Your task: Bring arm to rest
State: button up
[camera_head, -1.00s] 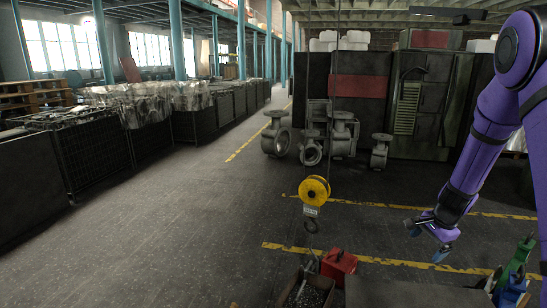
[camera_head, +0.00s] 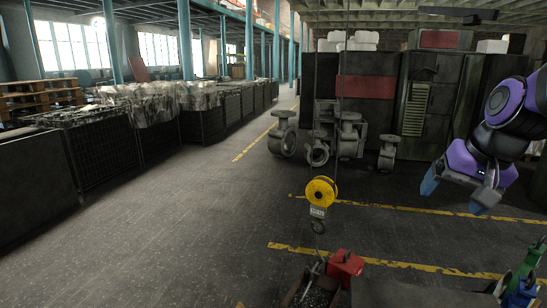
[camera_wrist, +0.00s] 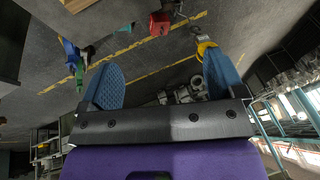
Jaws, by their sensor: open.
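My gripper (camera_head: 455,194) is at the right of the head view, on my purple arm, raised above the floor. Its two blue fingers are spread apart with nothing between them. In the wrist view the open gripper (camera_wrist: 165,85) shows its blue finger pads on both sides. Beyond it the wrist view shows the floor, the yellow hoist and castings.
A yellow hoist block (camera_head: 321,191) hangs on a line at the middle. Below it are a bin of small parts (camera_head: 312,297) and a red box (camera_head: 345,266). Valve castings (camera_head: 350,134) stand behind. Wire cages (camera_head: 104,151) line the left. The left-centre floor is clear.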

jog(key=s+a+r+n, duration=0.1)
jog(key=s+n, duration=0.1)
jog(key=s, duration=0.5)
jog(key=s+a+r+n+t+h, duration=0.1)
jog(key=s+r+n, duration=0.1)
jog(key=s, duration=0.4)
jog(key=shift+s+r, duration=0.3)
jog(key=shift+s, duration=0.05)
